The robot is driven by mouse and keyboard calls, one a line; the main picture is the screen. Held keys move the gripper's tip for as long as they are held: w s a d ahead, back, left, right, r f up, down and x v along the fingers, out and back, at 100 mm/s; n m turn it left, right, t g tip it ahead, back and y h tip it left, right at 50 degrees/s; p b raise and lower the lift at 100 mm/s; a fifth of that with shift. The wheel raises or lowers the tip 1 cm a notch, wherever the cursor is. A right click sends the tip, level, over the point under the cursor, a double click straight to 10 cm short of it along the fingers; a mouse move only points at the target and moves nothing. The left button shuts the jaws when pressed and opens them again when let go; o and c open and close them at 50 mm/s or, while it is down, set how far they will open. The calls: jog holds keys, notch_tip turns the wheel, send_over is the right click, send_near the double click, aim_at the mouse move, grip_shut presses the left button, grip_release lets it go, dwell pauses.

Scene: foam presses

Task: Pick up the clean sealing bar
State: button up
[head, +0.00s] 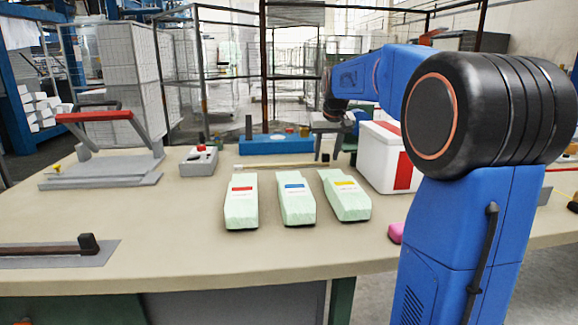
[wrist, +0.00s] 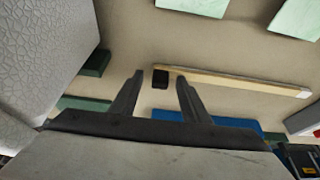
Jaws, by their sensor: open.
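A long pale bar with a black end block lies on the table behind the foam pieces, and I take it for the clean sealing bar (head: 280,164). It also shows in the wrist view (wrist: 235,80), running right from its black end. My gripper (wrist: 160,75) is open, its two fingers on either side of the black end block in the picture. I cannot tell whether the fingers are down around the block or still above it. In the head view my gripper (head: 330,128) is small, near the bar's right end. Nothing is held.
Several wrapped pale green foam pieces (head: 296,200) stand in front of the bar. A blue tray (head: 275,144) lies behind it. A white box with a red stripe (head: 385,160) stands to the right. A dark bar (head: 40,249) lies on a grey plate at front left.

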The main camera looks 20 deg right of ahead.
grip_shut()
